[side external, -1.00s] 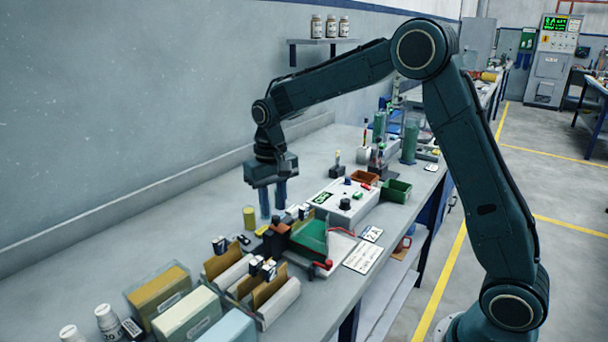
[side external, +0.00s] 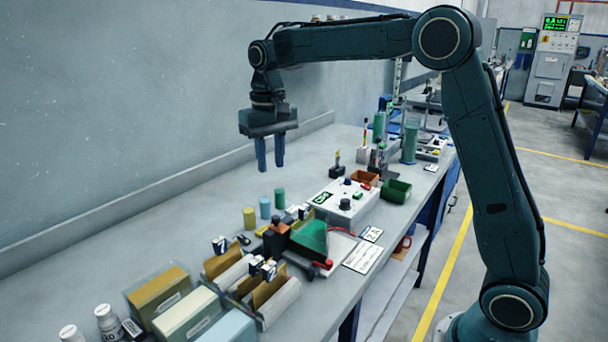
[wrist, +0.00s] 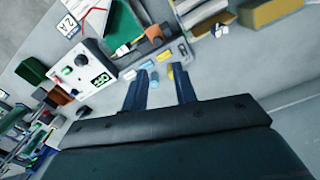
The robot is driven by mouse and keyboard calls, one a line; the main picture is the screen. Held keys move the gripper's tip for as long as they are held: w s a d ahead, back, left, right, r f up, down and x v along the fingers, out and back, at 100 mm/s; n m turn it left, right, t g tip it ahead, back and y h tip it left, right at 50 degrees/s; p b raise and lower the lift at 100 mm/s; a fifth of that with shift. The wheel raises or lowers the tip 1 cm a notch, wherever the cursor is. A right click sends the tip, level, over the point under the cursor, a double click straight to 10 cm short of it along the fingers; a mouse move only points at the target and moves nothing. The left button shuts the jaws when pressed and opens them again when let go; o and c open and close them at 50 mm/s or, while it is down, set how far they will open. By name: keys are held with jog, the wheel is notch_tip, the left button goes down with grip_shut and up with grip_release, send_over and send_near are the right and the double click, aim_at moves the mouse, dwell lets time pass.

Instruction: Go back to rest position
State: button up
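My gripper (side external: 271,154) hangs fingers-down, high above the bench. Its two blue fingers are apart with nothing between them. In the wrist view my gripper (wrist: 160,92) also shows spread fingers.
A white meter box (side external: 341,204) with a green display stands right of the cylinders. A green bin (side external: 396,190) and a brown bin (side external: 364,178) lie behind it. File boxes (side external: 157,298) fill the near end. The bench along the wall is clear.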

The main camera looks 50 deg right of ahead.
jog(key=shift+s+r, duration=0.1)
jog(key=s+a+r+n+t, duration=0.1)
jog(key=s+r+n+t, duration=0.3)
jog(key=s, duration=1.1)
jog(key=s+f, duration=0.2)
jog(key=s, duration=0.5)
jog(key=s+f+t, duration=0.1)
jog(key=s+f, duration=0.1)
jog(key=s, duration=0.5)
jog(key=shift+s+a+f+t, duration=0.2)
jog(key=shift+a+f+t, duration=0.1)
jog(key=shift+a+f, duration=0.1)
